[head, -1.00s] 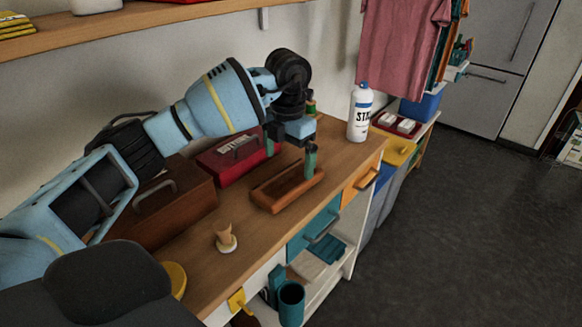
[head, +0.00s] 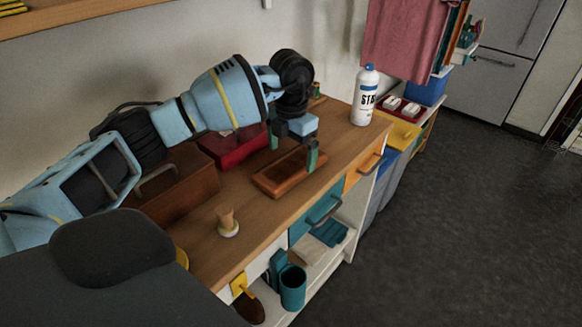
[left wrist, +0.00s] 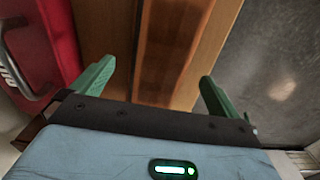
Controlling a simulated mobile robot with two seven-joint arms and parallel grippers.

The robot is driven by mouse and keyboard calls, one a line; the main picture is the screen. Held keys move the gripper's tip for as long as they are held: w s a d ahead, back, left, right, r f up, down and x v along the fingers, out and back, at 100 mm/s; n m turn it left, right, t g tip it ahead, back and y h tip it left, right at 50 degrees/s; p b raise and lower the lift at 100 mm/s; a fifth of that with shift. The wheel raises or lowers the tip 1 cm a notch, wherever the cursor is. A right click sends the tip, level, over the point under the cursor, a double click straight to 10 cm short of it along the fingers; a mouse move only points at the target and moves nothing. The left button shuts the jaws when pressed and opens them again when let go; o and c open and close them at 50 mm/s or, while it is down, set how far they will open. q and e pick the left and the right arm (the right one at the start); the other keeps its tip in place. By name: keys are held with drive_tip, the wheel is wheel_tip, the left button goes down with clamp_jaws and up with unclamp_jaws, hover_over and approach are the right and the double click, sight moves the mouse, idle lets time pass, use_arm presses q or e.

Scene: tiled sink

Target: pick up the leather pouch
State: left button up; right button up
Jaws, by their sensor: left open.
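The long, low brown object, apparently the leather pouch (head: 280,180), lies on the wooden worktop in the head view. It has a raised rim and looks rather like a shallow tray. My left gripper (head: 293,147) is over it, with green fingers apart, one on the far side and one nearer the worktop's front edge. In the left wrist view, the fingers of the left gripper (left wrist: 158,72) are spread, and the brown pouch (left wrist: 168,45) runs between them; nothing is gripped. Whether the fingers touch it cannot be told. My right gripper is not in view.
A red box (head: 232,148) and a brown toolbox (head: 178,190) stand behind and left of the pouch. A small wooden-topped object (head: 228,222) is nearer. Drawer handles stick out in front.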

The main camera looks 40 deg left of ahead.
sight(291, 163)
use_arm(q)
wheel_tip(291, 163, down, 3)
drive_tip(key=shift+f, duration=0.15)
drive_tip(key=shift+w, duration=0.1)
drive_tip(key=c, duration=1.3)
drive_tip(key=shift+o, duration=0.2)
wheel_tip(291, 163, up, 10)
